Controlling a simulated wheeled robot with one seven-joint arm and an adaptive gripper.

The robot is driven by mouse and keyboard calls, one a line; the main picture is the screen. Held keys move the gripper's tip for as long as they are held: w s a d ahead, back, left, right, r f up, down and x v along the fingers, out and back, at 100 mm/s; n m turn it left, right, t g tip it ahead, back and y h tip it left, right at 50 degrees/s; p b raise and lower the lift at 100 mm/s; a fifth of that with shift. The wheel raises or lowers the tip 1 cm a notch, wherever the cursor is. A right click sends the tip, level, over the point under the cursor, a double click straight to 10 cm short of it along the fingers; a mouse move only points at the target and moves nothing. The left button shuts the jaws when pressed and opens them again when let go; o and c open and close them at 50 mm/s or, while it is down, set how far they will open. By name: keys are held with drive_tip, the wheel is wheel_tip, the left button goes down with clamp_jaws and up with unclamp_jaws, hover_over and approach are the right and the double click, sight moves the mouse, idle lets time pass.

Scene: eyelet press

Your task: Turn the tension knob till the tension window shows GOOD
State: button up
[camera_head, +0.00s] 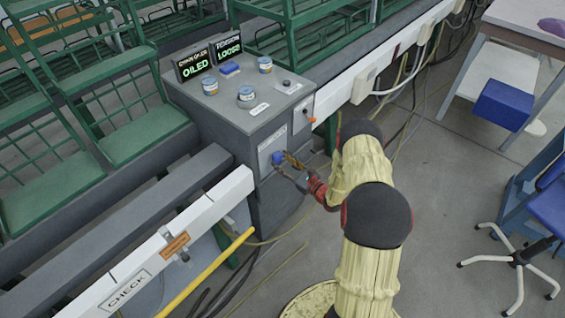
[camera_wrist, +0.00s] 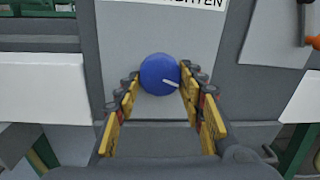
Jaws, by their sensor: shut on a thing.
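In the head view my gripper (camera_head: 289,164) reaches the cabinet front from the right. The tension window (camera_head: 228,50) on the cabinet top reads LOOSE.
A second window (camera_head: 195,67) reads OILED. An orange-handled lever (camera_head: 305,121) is on the cabinet's right side. A white rail marked CHECK (camera_head: 150,265) and a yellow bar (camera_head: 205,275) lie at lower left.

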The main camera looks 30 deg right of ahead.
drive_tip(key=shift+m, duration=0.3)
drive_tip(key=shift+c, duration=0.2)
drive_tip(key=m+p, duration=0.1)
drive_tip(key=m, duration=0.2)
drive_tip(key=shift+p, duration=0.3)
drive_tip(key=shift+a+r+m+g+p, duration=0.1)
drive_tip(key=shift+m+g+p, duration=0.4)
drive_tip(key=shift+m, duration=1.5)
drive_tip(key=o, duration=1.1)
drive_tip(key=shift+o, duration=0.4)
drive_tip(key=f+v, duration=0.1)
drive_tip(key=v, duration=1.1)
drive_tip(key=shift+r, duration=0.3)
